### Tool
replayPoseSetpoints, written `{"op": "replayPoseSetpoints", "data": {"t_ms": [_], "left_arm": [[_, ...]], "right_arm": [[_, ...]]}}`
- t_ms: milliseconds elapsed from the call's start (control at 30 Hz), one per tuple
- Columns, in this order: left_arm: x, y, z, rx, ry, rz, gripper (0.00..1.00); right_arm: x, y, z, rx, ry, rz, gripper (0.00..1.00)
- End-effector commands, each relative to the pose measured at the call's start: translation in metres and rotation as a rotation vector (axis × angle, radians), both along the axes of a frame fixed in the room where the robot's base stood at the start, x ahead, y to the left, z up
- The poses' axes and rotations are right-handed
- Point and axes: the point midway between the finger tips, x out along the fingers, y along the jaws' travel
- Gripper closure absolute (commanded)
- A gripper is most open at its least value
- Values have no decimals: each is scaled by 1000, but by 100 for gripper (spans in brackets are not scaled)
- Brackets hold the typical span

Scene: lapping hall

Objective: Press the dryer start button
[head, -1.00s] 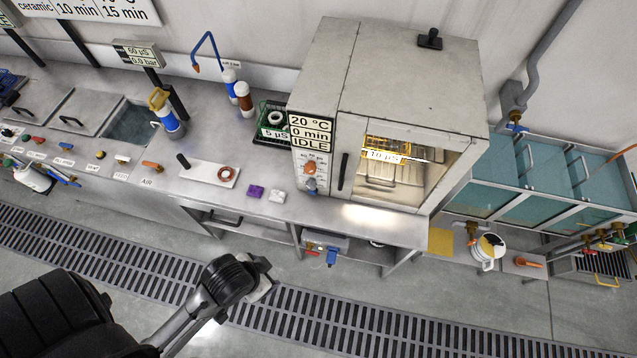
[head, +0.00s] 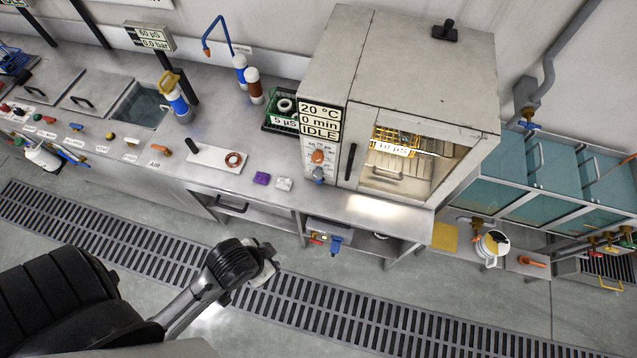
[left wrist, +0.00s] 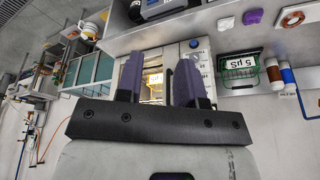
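The dryer (head: 400,110) is a grey box oven on the steel bench, with a glazed door and a lit interior. Its display (head: 320,121) reads 20 °C, 0 min, IDLE. Below the display are an orange knob (head: 318,156) and a grey-blue round control (head: 318,174); whether the latter is the start button I cannot read. My right gripper is not seen.
A purple block (head: 262,178) and a white block (head: 284,184) lie on the bench left of the dryer. A green basket (head: 281,124) stands beside it. Teal tanks (head: 560,180) are at right. The floor grating (head: 400,325) before the bench is clear.

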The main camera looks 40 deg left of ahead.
Motion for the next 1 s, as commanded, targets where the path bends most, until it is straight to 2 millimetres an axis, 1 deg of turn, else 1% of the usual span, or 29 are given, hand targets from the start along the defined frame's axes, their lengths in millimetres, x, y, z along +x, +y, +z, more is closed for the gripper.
{"op": "replayPoseSetpoints", "data": {"t_ms": [33,67,333,1000], "left_arm": [[0,0,0,0,0,0,71],[0,0,0,0,0,0,73],[0,0,0,0,0,0,99],[0,0,0,0,0,0,100]], "right_arm": [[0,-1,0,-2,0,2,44],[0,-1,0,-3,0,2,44],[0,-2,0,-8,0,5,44],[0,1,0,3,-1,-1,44]]}}
